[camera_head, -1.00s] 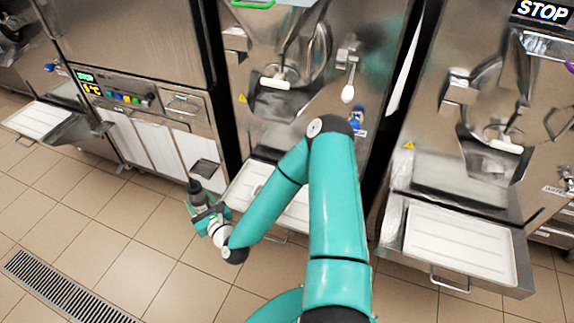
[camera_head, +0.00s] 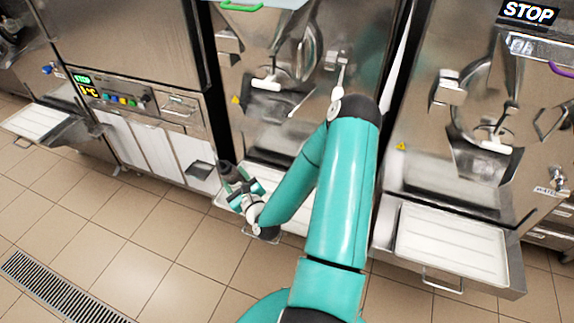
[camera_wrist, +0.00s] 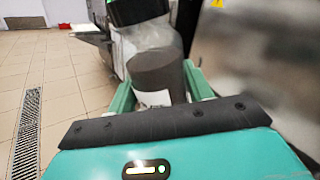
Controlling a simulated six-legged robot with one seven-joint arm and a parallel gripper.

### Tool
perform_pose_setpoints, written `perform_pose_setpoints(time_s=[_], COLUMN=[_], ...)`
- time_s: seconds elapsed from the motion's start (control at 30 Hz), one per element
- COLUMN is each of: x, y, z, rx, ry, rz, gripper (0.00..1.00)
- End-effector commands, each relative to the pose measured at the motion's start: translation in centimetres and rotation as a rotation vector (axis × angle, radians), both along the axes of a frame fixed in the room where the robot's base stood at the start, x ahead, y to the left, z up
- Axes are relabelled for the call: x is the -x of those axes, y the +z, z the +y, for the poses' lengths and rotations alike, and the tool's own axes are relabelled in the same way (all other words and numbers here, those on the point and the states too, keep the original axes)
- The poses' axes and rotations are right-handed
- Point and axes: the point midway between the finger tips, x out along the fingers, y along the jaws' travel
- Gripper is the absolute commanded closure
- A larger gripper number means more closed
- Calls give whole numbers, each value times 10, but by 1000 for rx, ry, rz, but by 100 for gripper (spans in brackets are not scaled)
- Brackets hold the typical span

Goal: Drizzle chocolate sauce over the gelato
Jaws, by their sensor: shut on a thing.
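My gripper (camera_head: 243,187) is shut on a dark bottle (camera_head: 228,173), held in front of the middle freezer's lower left side. In the wrist view, the green fingers of my gripper (camera_wrist: 160,90) stand on both sides of the dark brown bottle (camera_wrist: 158,70), which has a pale label low down. The bottle looks roughly upright in the head view. I cannot read its label. I can make out no gelato in either view; my arm covers part of the middle tray.
The middle freezer's tray (camera_head: 262,182) lies just right of my gripper. Another white tray (camera_head: 452,247) stands out from the right freezer. A left-hand cabinet (camera_head: 150,110) has a control panel. The tiled floor (camera_head: 130,240) is open at lower left, with a drain grate (camera_head: 65,290).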

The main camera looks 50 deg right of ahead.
Motion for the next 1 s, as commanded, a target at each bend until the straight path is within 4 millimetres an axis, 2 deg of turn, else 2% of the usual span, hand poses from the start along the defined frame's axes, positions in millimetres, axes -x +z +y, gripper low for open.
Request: perform_pose_setpoints(time_s=[0.03, 0.1, 0.2, 0.3, 0.43, 0.67, 1.0], x=[15, 36, 64, 86, 102, 107, 119], y=[6, 11, 17, 22, 26, 21, 2], z=[-29, -60, -97, -122, -137, -145, -168], rx=[41, 89, 147, 189, 219, 322, 691], ry=[-44, -93, -152, -196, -224, -225, -215], rz=[11, 31, 60, 85, 102, 148, 304], gripper=[73, 73, 73, 73, 73, 73, 73])
